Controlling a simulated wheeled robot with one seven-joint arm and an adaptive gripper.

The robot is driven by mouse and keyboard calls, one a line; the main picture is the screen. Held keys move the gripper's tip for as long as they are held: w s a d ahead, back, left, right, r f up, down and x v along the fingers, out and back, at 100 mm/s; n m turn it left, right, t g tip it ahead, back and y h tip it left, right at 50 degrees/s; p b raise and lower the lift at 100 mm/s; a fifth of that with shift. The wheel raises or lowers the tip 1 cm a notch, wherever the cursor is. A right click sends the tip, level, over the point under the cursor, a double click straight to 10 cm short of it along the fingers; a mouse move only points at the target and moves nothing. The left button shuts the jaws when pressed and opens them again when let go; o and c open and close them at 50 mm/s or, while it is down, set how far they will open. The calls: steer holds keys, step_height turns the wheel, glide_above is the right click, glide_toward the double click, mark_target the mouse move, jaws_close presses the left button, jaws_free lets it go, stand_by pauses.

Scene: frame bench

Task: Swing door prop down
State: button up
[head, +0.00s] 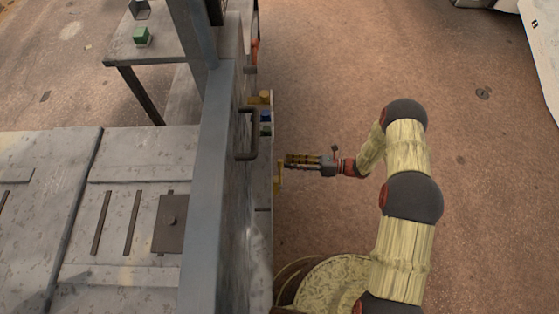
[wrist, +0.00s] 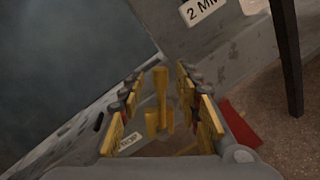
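A yellow piece, which looks like the door prop (head: 279,178), is upright on the near side of the grey frame in the head view. In the wrist view the yellow prop (wrist: 160,88) shows between and beyond my finger pads, with a wider foot at its lower end. My gripper (head: 287,161) points left at it, close by. In the wrist view my gripper (wrist: 158,80) is open, with a finger on each side of the prop. I see no clear contact. Whether the prop is fully between the fingertips or just past them I cannot tell.
A grey door or frame panel (head: 215,180) with a dark handle (head: 250,135) stands left of my gripper. Yellow and blue parts (head: 265,115) sit on its edge. A side table (head: 165,48) holds a green block (head: 142,36).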

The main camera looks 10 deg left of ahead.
steer(key=shift+w+d+r, duration=0.1)
steer(key=shift+w+d, duration=0.05)
steer(key=shift+d, duration=1.25)
steer(key=shift+c, duration=0.3)
